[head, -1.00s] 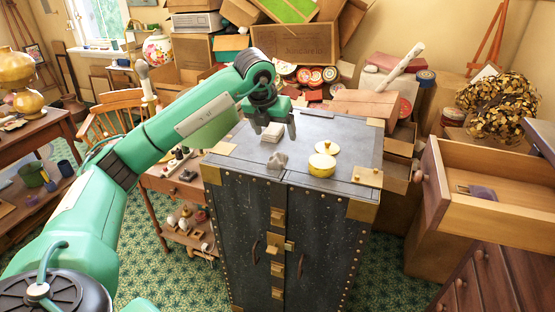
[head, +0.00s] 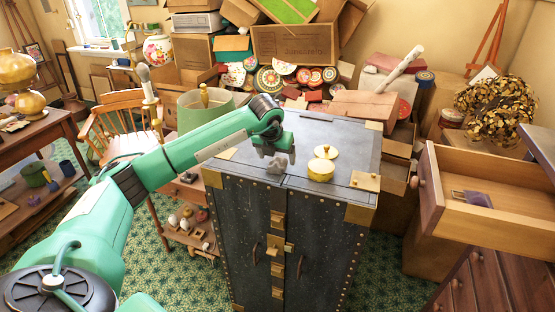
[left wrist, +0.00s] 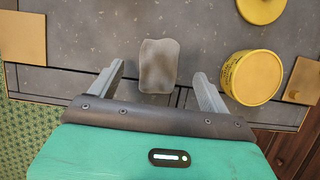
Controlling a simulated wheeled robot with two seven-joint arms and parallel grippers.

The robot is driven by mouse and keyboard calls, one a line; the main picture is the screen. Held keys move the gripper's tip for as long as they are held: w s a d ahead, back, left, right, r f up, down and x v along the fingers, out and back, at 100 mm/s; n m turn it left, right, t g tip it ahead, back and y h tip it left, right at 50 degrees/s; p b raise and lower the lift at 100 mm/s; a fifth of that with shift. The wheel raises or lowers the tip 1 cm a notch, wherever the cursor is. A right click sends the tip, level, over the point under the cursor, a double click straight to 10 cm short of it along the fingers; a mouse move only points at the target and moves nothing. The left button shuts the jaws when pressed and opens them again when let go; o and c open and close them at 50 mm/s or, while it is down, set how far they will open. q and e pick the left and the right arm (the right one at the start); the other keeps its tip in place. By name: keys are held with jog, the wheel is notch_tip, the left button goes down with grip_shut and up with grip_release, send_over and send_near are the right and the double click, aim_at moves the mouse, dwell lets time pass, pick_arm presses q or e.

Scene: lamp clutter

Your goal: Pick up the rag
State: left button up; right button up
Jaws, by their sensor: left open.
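The rag (head: 280,166) is a small crumpled grey cloth lying on the flat top of the dark trunk (head: 345,150), near its front edge. It also shows in the left wrist view (left wrist: 158,66), between and slightly beyond the two fingers. My left gripper (head: 277,152) is open and empty, above and just behind the rag in the head view. I see no finger touching it. My right gripper is not in view.
A round yellow tin (head: 321,170) stands right of the rag, with a yellow lid (head: 327,152) behind it. Brass plates cover the trunk's corners. An open wooden drawer (head: 500,225) is at the right. Piled boxes (head: 293,44) stand behind.

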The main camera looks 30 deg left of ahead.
pick_arm(q)
jog(key=shift+x, duration=0.95)
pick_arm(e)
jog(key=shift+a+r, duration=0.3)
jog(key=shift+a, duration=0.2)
pick_arm(q)
jog(key=shift+c, duration=0.4)
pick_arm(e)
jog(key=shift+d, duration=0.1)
pick_arm(q)
jog(key=c, duration=1)
jog(key=shift+r, duration=0.1)
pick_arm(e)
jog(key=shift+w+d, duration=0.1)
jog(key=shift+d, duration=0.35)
